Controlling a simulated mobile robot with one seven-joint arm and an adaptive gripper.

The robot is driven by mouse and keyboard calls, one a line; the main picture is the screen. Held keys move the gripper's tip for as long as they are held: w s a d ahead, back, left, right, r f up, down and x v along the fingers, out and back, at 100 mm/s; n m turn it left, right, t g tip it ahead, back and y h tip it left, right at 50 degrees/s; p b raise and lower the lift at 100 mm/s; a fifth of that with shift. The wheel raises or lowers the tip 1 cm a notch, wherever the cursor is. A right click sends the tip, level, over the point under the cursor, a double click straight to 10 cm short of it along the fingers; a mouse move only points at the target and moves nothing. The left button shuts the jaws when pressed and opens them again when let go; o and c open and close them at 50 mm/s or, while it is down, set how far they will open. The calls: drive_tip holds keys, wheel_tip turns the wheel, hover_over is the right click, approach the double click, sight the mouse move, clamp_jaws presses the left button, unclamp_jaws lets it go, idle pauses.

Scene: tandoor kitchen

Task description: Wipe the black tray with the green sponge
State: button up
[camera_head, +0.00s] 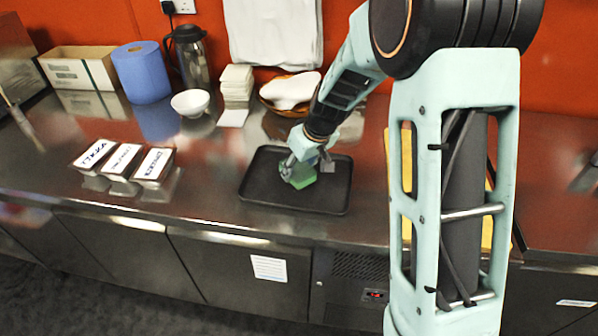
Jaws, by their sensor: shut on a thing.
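The black tray (325,199) lies flat on the steel counter, in the middle of the view. The green sponge (301,180) is at the tray's left-centre part. My gripper (291,168) comes down over the tray from the upper right and is shut on the sponge. The gripper hides part of the sponge's top. The sponge appears to be on or very close to the tray's floor, but I cannot tell if it touches.
Labelled steel tins (122,162) stand left of the tray. A white bowl (190,102), a stack of napkins (236,88) and a basket with bread (290,92) stand behind. A blue paper roll (142,72) and a steel flask (190,58) are at the back left. A yellow board (489,215) lies partly hidden behind my arm.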

sight(299, 168)
wheel_tip(299, 168, up, 4)
drive_tip(key=shift+r+p, duration=0.15)
drive_tip(key=shift+p, duration=0.95)
drive_tip(key=shift+r, duration=0.25)
